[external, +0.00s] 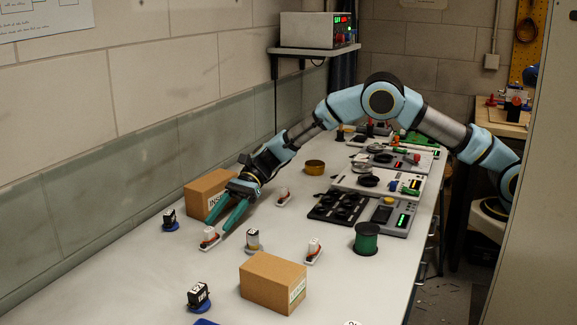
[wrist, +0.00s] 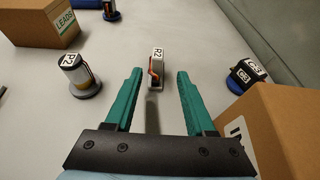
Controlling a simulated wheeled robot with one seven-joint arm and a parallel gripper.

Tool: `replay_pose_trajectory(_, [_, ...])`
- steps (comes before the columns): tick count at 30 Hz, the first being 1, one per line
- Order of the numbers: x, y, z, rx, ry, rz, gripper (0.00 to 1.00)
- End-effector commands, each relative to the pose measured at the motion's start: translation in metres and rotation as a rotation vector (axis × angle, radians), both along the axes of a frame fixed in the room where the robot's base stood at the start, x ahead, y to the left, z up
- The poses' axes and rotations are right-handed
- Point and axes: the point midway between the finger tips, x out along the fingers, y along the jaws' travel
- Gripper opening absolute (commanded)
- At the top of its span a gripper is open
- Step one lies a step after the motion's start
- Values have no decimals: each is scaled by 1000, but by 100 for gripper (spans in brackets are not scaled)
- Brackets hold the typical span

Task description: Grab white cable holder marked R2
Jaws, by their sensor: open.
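A small white cable holder (wrist: 155,78) marked R2 on top, with a red-orange cable strand, stands upright on the bench. In the wrist view it lies ahead of and between my fingertips, apart from both. In the external view this white holder (external: 209,235) stands just beyond my fingertips. My gripper (external: 218,224) is open and empty, its green fingers angled down; in the wrist view the gripper (wrist: 160,74) has a clear gap on each side of the holder.
A cardboard box (wrist: 282,120) is close by my right finger, with a black labelled block (wrist: 249,72) beyond it. The LEADS box (wrist: 42,22) is at far left. Other white holders (external: 313,251) (external: 284,197) stand nearby. The bench is clear around the near holder.

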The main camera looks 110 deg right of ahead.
Motion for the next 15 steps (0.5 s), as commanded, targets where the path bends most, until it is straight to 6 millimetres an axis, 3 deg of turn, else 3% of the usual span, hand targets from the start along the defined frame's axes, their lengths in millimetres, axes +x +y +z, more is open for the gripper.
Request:
replay_pose_trajectory(6, [20,24,-14,-1,2,5,55])
replay_pose_trajectory(15, [28,29,-20,-1,0,1,55])
